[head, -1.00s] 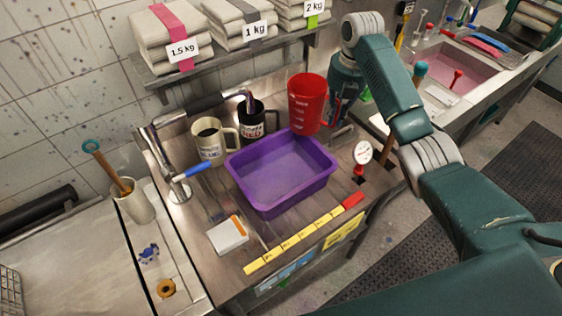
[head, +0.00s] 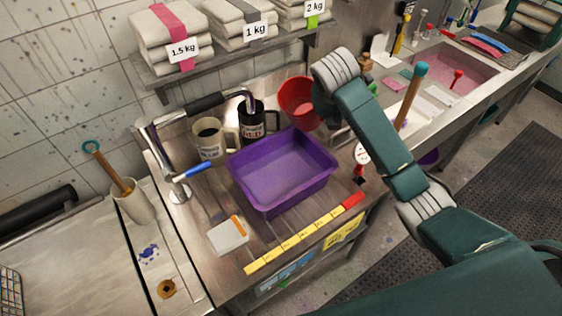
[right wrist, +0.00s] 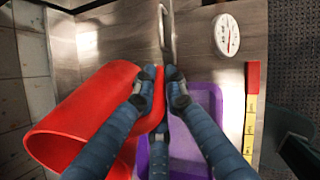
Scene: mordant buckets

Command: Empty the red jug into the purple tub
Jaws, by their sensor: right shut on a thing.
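The red jug (head: 297,92) is behind the back right corner of the purple tub (head: 282,172), with its mouth facing my head camera. It looks tilted. In the right wrist view the jug (right wrist: 85,112) lies across the left side, and the fingers of my right gripper (right wrist: 160,88) are shut on its handle. In the head view my arm hides these fingers. The tub (right wrist: 208,100) shows partly behind the fingers in the right wrist view. I see no stream from the jug, and its contents cannot be made out. My left gripper is not in view.
A cream mug (head: 208,146) and a black mug (head: 251,130) stand behind the tub, near a tap with a blue lever (head: 193,170). A round dial (head: 361,153) stands right of the tub. A yellow strip (head: 290,246) runs along the front edge.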

